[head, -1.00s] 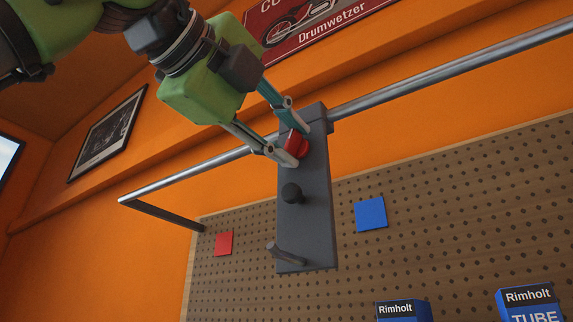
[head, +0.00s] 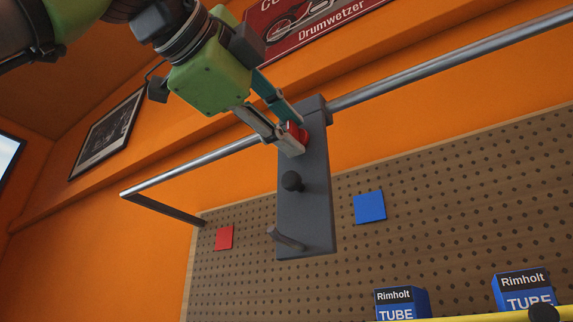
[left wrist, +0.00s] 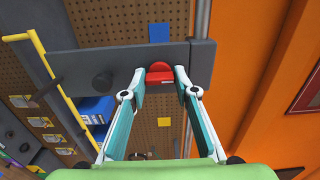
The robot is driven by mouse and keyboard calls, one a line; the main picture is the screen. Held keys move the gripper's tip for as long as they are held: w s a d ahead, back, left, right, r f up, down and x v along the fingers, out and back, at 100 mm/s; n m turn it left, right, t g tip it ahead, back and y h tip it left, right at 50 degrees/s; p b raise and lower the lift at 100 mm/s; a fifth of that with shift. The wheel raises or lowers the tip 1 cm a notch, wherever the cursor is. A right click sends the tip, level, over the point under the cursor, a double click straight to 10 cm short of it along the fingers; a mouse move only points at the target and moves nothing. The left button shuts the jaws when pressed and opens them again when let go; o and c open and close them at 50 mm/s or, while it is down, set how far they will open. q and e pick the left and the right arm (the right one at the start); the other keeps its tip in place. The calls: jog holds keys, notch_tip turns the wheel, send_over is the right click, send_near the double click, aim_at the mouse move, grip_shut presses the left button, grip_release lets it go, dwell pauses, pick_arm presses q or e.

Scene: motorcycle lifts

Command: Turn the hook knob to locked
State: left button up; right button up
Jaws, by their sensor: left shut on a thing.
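The hook is a dark grey plate (head: 316,215) hanging upright from a metal rail (head: 420,76). Its red knob (head: 298,132) is near the top, just below the rail; it also shows in the left wrist view (left wrist: 159,70). My left gripper (head: 294,136) comes from the upper left and is shut on the red knob, one finger on each side. In the left wrist view my left gripper (left wrist: 160,76) has both fingertips at the knob's sides. Part of the knob is hidden by the fingers. My right gripper is not in view.
A black round knob (head: 291,181) and a grey peg (head: 286,240) stick out of the plate below. A pegboard (head: 460,225) with red (head: 225,237) and blue (head: 370,207) squares is behind. Blue boxes (head: 402,304) and a yellow bar (head: 490,315) are at the lower right.

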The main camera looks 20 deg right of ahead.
pick_arm(q)
jog(key=o, duration=1.1)
jog(key=shift+a, duration=0.1)
jog(key=v, duration=1.2)
